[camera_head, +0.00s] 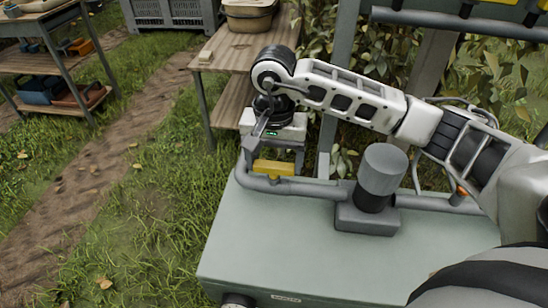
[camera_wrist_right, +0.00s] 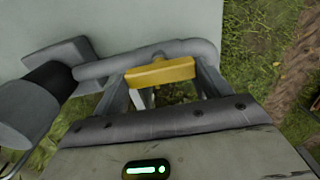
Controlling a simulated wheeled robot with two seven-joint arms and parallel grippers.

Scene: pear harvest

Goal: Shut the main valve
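The main valve appears to be the yellow lever (camera_head: 273,168) on a grey pipe (camera_head: 310,189) that runs over the pale green box. The lever lies roughly in line with the pipe. My right gripper (camera_head: 272,158) hangs over it, on the box's far left corner. In the right wrist view the yellow lever (camera_wrist_right: 160,73) shows between the two spread fingers (camera_wrist_right: 160,82), with a gap visible below it. Whether a finger touches the lever I cannot tell. My left gripper is not in view.
A dark grey cylinder (camera_head: 378,178) stands on the box (camera_head: 300,245), right of the lever. A wooden bench (camera_head: 228,50) and a post (camera_head: 340,90) stand behind. A tool shelf (camera_head: 50,60) is at the far left. Grass and a dirt path lie left of the box.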

